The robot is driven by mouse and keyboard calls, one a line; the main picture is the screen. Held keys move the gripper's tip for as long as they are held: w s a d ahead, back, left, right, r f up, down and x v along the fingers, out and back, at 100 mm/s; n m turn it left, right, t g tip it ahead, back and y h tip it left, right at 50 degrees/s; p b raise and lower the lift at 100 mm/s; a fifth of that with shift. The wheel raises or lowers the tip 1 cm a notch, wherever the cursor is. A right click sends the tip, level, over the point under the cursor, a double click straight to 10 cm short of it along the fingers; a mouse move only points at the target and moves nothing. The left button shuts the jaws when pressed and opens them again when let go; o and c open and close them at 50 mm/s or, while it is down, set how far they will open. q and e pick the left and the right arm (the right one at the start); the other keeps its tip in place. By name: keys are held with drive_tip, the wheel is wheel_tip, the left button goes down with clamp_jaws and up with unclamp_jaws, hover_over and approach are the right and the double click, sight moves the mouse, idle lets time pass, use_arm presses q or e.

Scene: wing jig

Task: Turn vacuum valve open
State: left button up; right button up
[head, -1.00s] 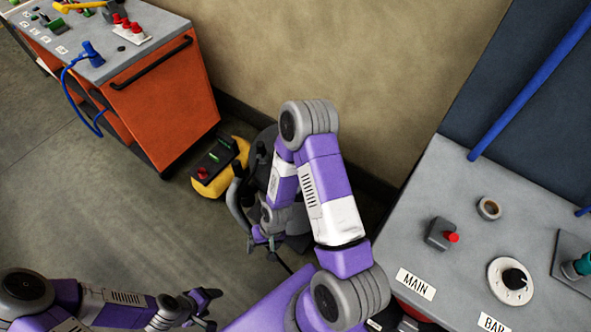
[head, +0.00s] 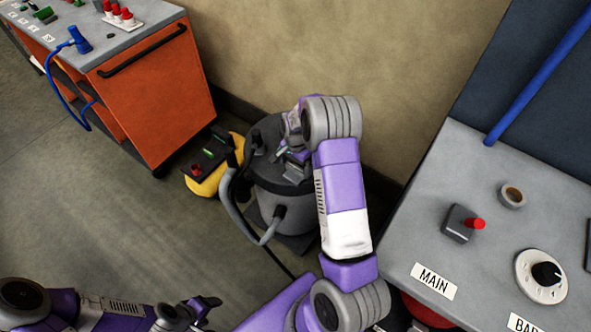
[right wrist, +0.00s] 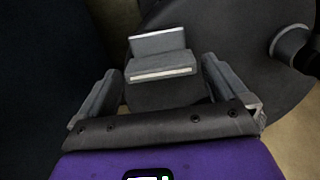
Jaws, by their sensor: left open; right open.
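A dark grey drum-shaped vacuum (head: 268,205) with a hose stands on the floor by the wall. My right gripper (head: 288,162) is over its lid, partly hidden by my arm in the head view. In the right wrist view the right gripper (right wrist: 162,75) is open, with a grey stepped block (right wrist: 160,55) between and just beyond its fingers. The dark round lid (right wrist: 220,40) lies behind this block. I cannot tell if the block is the valve's handle or if the fingers touch it. My left gripper (head: 208,306) is open and empty at the bottom left.
A yellow case (head: 207,180) lies left of the vacuum. An orange cart (head: 160,90) stands at the upper left. A grey bench (head: 450,190) on the right carries a red-tipped switch (head: 463,224), a round dial (head: 541,276) and a tape roll (head: 512,197). Floor at left is clear.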

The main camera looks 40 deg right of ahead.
wheel_tip(320, 180, down, 2)
drive_tip(key=shift+c, duration=0.5)
drive_tip(key=c, duration=0.7)
drive_tip(key=shift+c, duration=0.2)
